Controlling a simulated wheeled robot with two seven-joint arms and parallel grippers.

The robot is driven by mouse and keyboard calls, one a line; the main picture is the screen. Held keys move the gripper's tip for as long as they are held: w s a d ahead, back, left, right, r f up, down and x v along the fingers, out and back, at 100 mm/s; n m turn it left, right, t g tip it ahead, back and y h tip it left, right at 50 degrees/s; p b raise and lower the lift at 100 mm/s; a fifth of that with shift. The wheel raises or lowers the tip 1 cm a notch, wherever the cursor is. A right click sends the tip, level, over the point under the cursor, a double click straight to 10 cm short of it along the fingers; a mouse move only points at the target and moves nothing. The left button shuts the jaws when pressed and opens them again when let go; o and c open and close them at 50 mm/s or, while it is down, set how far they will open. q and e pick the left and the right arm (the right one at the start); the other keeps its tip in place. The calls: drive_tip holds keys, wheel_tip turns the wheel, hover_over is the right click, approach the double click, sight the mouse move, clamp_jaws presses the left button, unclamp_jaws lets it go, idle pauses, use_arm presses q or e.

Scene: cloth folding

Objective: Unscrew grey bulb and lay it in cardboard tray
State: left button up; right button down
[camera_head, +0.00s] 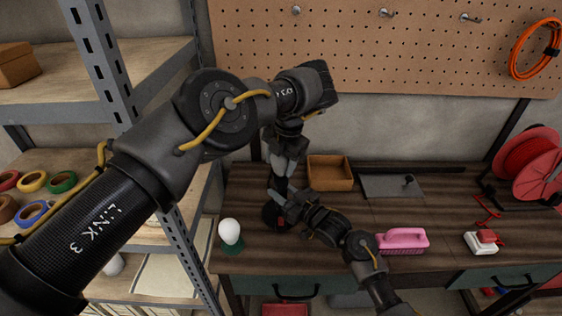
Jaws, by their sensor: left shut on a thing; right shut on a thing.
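My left gripper (282,166) points down over the workbench and is shut on what looks like the grey bulb, mostly hidden between its fingers. A dark lamp base (274,217) stands right below on the bench. My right gripper (282,198) reaches in from the lower right and is shut on the dark upright part of this lamp, just under the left gripper. I cannot tell whether the bulb is still seated in the socket. The cardboard tray (331,174), brown and open, stands close by to the right, behind my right gripper.
A white bulb on a green base (230,232) stands at the bench's left end. A grey plate (391,187), a pink brush (401,240), a red-and-white object (481,242) and a red reel (527,162) lie to the right. A metal shelf post (98,58) rises at left.

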use_arm(q)
drive_tip(key=o, duration=1.1)
drive_tip(key=shift+c, duration=0.2)
drive_tip(key=shift+o, duration=0.4)
drive_tip(key=shift+r, duration=2.25)
